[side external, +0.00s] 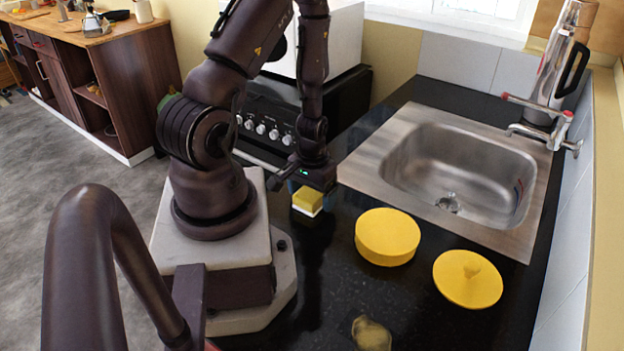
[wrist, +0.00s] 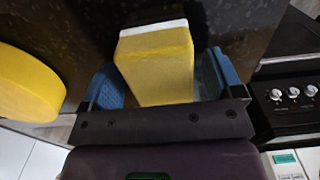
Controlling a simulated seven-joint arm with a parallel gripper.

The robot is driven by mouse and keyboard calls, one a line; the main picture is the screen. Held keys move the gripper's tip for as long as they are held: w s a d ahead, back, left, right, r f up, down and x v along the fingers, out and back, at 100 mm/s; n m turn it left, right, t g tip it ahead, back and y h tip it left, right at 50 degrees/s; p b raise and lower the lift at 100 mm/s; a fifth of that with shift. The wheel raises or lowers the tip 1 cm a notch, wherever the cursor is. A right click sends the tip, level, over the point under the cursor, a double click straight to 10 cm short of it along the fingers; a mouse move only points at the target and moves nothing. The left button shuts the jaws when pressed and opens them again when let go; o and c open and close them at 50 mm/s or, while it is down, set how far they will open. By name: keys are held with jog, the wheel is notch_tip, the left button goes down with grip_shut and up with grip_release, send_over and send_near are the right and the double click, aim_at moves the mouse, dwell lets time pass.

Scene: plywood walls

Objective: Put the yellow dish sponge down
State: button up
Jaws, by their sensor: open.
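The yellow dish sponge (side external: 308,199), with a white layer on one face, is on the black countertop below my gripper (side external: 307,188) in the side external view. In the wrist view the sponge (wrist: 157,65) is between the two blue fingertips of my gripper (wrist: 165,82). The fingers are apart, with a gap on the right side of the sponge. On the left the sponge is close to the finger; I cannot tell if they touch. The sponge's underside is hidden.
A round yellow container (side external: 387,237) and a yellow lid (side external: 467,279) with a knob lie to the right on the counter. A yellowish object (side external: 371,333) is near the front. The steel sink (side external: 455,175) is behind. The stove (side external: 265,125) stands behind my arm.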

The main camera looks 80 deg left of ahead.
aim_at(312, 191)
notch_tip(312, 191, up, 12)
jog(key=w+d+r+m+t, duration=0.1)
jog(key=w+d+r+m, duration=0.1)
jog(key=w+d+r, duration=0.3)
jog(key=w+d+r+m+t, duration=0.1)
jog(key=d+r+m+t, duration=0.15)
jog(key=r, duration=0.45)
jog(key=s+d+r+m+t, duration=0.2)
jog(key=s+d+r+m, duration=0.2)
jog(key=d+r, duration=0.6)
jog(key=shift+r, duration=0.2)
jog(key=shift+m, duration=0.25)
